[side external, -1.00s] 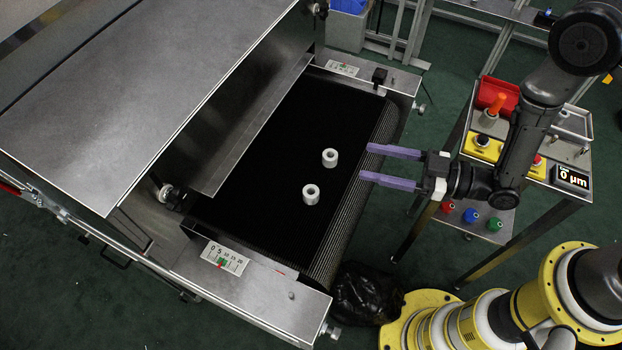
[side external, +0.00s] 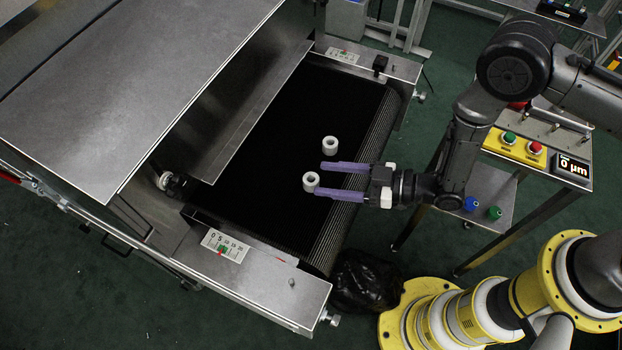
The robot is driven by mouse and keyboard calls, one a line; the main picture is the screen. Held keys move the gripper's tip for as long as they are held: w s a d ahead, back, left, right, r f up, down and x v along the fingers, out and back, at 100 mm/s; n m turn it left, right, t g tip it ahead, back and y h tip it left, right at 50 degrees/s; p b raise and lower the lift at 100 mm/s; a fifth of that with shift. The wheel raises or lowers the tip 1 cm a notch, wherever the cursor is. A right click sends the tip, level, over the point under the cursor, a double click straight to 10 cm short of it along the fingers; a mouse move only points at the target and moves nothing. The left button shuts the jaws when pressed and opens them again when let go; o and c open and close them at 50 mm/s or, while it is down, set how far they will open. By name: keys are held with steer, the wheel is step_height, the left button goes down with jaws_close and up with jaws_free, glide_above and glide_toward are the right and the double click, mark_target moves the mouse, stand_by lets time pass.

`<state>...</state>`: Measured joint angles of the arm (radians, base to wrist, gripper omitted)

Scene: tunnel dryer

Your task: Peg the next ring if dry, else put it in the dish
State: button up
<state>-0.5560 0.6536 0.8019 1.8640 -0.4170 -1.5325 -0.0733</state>
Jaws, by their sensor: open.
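Two white rings lie on the black conveyor belt (side external: 275,130): a nearer ring (side external: 310,182) and a farther ring (side external: 330,146). My gripper (side external: 319,179) has two long purple fingers, parallel and spread apart. They point left over the belt, with the tips at the nearer ring. The ring shows at the mouth of the gap, closer to the lower finger; I cannot tell whether they touch. The farther ring is apart from the fingers. Thin upright pins (side external: 556,127) stand on the side stand at the right. I cannot make out a dish.
A metal dryer hood (side external: 130,90) covers the belt's left side. A yellow button box (side external: 515,147) and a display reading 0 µm (side external: 573,166) are on the stand at right. A black bag (side external: 365,280) and a yellow robot arm (side external: 450,320) are below.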

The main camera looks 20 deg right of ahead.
mark_target(308, 176)
steer(key=x, duration=0.4)
steer(key=shift+w+f, duration=0.2)
jaws_close()
